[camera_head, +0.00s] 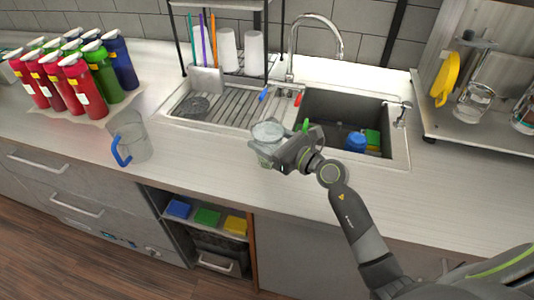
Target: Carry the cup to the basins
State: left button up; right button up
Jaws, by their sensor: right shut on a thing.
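A clear, see-through cup (266,140) is at the counter's middle, just in front of the sink. My right gripper (283,148) is shut on it from the right side. I cannot tell whether the cup touches the counter. The dark basin (318,103) lies behind and to the right of the cup, with a blue item and green and yellow sponges inside. The ribbed drainer basin (230,115) lies behind and to the left. My left gripper is not in view.
A clear pitcher with a blue handle (130,140) stands on the counter at left. Red, green and blue bottles (100,72) stand behind it. A faucet (318,22) and a rack with white cups (228,48) rise behind the basins. The front counter is mostly clear.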

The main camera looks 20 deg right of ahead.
jog(key=shift+f+b, duration=0.4)
jog(key=shift+f, duration=1.65)
jog(key=shift+f, duration=0.1)
jog(key=o, duration=1.3)
